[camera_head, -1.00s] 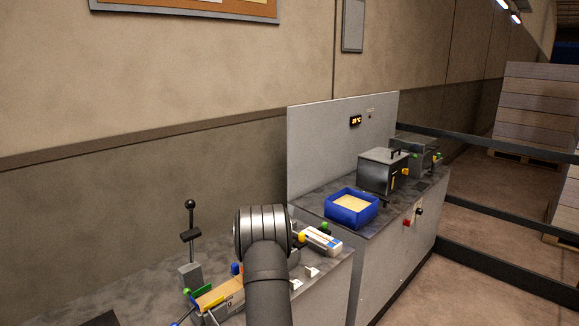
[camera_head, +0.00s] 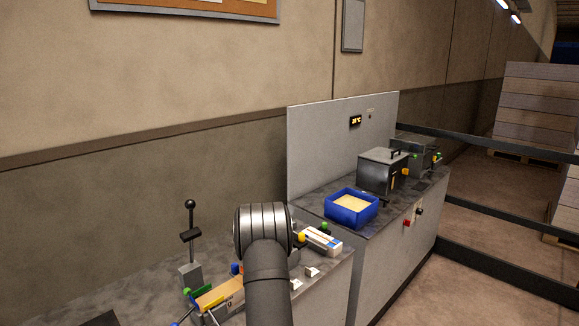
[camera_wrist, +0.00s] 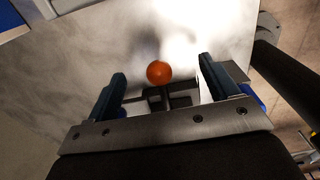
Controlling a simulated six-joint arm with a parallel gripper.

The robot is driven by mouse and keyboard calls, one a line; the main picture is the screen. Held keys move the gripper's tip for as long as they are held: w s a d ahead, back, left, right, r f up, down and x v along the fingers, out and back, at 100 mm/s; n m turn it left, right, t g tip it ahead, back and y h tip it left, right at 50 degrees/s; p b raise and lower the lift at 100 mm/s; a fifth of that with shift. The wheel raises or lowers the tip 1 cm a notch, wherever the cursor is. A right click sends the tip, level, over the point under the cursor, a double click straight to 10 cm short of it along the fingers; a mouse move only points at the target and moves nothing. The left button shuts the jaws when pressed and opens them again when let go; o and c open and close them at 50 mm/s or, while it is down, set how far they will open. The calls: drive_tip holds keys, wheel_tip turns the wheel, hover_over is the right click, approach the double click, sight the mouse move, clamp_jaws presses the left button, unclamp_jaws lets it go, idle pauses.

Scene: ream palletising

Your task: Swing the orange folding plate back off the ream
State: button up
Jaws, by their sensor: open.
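In the wrist view, an orange ball knob (camera_wrist: 159,73) on a dark bracket (camera_wrist: 168,97) lies between the spread fingers of my gripper (camera_wrist: 163,80). The gripper is open, with a gap on each side of the knob. Behind the knob is a pale, partly overexposed surface; I cannot make out the folding plate's outline there. In the head view, a tan-orange flat piece (camera_head: 220,293) shows at the bottom, left of my arm; I cannot tell whether it is the plate or the ream. My arm hides the gripper in that view.
On the bench, a lever with a black ball (camera_head: 190,205) stands at the left. A white, blue and orange packet (camera_head: 323,240) lies right of my wrist, beside a yellow knob (camera_head: 301,238). A blue tray (camera_head: 350,222) and a metal box (camera_head: 383,172) stand farther right.

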drive_tip(key=shift+r, duration=2.8)
wheel_tip(320, 180, down, 7)
drive_tip(key=shift+w+d+r, duration=0.1)
drive_tip(key=shift+r, duration=0.2)
